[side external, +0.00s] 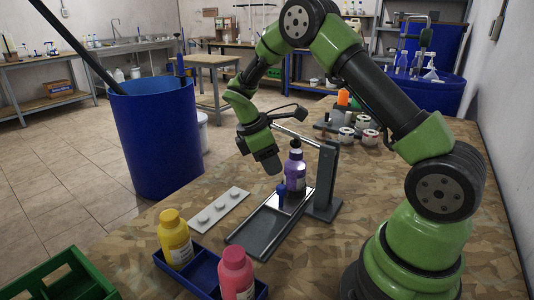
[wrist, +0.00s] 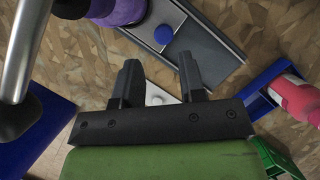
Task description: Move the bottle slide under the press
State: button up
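The purple bottle (side external: 294,175) with a dark cap stands upright on the light plate of the bottle slide, at the far end of its grey track (side external: 250,236). A blue knob (side external: 281,196) stands on the plate in front of it. The press (side external: 325,178) is a grey post beside the track with a silver lever; whether the lever is directly over the bottle is unclear. My gripper (side external: 270,165) is above and left of the knob, apart from it. In the wrist view my gripper (wrist: 159,60) is open and empty, with the knob (wrist: 163,34) beyond its fingertips.
A white strip with round seats (side external: 219,209) lies left of the track. A blue tray (side external: 203,270) holds a yellow bottle (side external: 175,238) and a pink bottle (side external: 236,272) in front. A green crate (side external: 60,280) is front left. Tape rolls (side external: 346,135) stand behind the press.

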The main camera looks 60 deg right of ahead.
jog(key=shift+v, duration=1.4)
jog(key=shift+r, duration=0.1)
jog(key=s+a+r+m+t+y, duration=0.3)
jog(key=s+a+r+m+t, duration=0.55)
jog(key=r, duration=0.65)
jog(key=s+a+r+m+t+y, duration=0.1)
jog(key=s+a+m, duration=0.3)
jog(key=s, duration=0.5)
jog(key=shift+a+t+y, duration=0.45)
jog(key=shift+a+y, duration=0.1)
jog(key=shift+y, duration=0.05)
